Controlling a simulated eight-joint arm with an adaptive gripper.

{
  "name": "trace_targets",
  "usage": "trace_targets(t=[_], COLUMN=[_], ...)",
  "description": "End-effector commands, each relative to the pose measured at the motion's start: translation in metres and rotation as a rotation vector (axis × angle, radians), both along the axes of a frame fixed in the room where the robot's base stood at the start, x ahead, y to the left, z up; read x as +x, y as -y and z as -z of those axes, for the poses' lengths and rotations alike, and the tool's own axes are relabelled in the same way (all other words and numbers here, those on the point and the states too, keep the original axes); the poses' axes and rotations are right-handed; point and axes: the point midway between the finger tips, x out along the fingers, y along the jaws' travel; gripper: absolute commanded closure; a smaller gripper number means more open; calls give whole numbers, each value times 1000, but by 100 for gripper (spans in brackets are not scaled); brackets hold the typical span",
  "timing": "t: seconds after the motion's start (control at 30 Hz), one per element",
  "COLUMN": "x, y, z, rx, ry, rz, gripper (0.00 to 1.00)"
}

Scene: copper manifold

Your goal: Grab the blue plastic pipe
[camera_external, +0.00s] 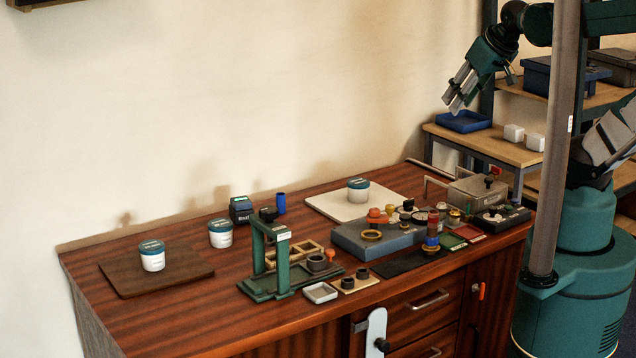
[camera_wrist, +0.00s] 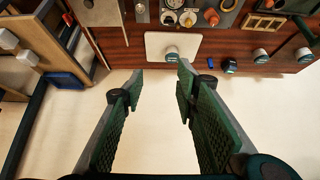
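A small upright blue pipe (camera_external: 281,203) stands on the wooden bench top near the wall, just right of a dark green box. In the wrist view it is a small blue shape (camera_wrist: 211,61) beyond the right finger, near the bench edge. My gripper (camera_external: 457,95) is high above the right end of the bench, well apart from the pipe and angled down to the left. In the wrist view my gripper (camera_wrist: 161,76) is open, with its two green fingers wide apart and nothing between them.
A white board with a jar (camera_external: 358,190) lies right of the pipe. A green press frame (camera_external: 283,262) stands in front, and a dark green box (camera_external: 241,209) is close on the left. A grey block with fittings (camera_external: 350,236) and a metal post (camera_external: 556,150) are at right.

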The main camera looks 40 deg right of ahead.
Motion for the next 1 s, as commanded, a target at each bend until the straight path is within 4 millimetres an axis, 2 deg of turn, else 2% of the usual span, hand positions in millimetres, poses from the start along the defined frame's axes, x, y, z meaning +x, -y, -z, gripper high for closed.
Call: trace_targets(t=[0.37, 0.53, 0.77, 1.0], x=[1, 7, 29, 61], y=[0, -2, -9, -20], z=[-1, -4, -12, -19], rx=[-2, -18, -69, -143], ry=[-1, -9, -38, -76], rz=[-3, -28, -113, -237], gripper=[67, 67, 67, 67])
